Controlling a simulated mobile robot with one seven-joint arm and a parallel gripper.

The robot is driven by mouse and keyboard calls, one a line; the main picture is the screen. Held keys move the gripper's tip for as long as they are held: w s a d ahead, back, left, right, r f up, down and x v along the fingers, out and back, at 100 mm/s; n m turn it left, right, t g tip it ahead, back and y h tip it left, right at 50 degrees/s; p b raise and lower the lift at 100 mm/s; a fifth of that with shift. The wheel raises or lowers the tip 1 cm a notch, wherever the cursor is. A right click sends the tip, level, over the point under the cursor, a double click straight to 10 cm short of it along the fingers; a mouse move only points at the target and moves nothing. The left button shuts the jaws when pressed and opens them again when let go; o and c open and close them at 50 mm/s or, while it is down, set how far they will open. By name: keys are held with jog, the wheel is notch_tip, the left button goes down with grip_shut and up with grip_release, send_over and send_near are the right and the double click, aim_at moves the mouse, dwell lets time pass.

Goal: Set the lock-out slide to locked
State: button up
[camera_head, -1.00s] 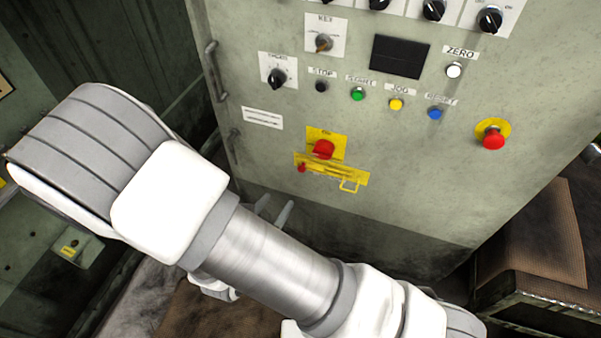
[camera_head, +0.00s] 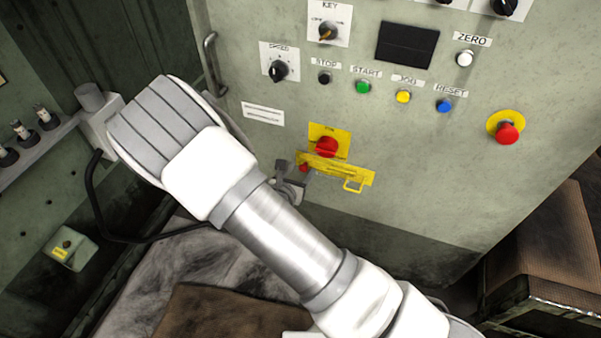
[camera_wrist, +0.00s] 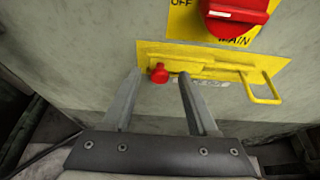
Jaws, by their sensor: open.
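The lock-out slide is a yellow bar on a yellow plate (camera_head: 335,168), low on the grey-green cabinet front. It also shows in the wrist view (camera_wrist: 212,62). A small red knob (camera_wrist: 159,73) stands at its left end, and a yellow loop handle (camera_wrist: 262,88) at its right end. Directly above is the red main switch (camera_head: 327,147) on a yellow plate; the wrist view cuts it off at the top. My gripper (camera_wrist: 160,78) is open and empty, its fingers pointing at the cabinet, with the red knob showing between the fingertips. I cannot tell whether they touch anything.
Above the slide are stop, start (camera_head: 363,87), jog and reset buttons. A red mushroom button (camera_head: 507,133) is at the right. A vertical handle (camera_head: 213,65) is on the cabinet's left edge. A brown-topped box (camera_head: 545,245) stands at the lower right.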

grip_shut()
dwell(0.3)
dwell(1.2)
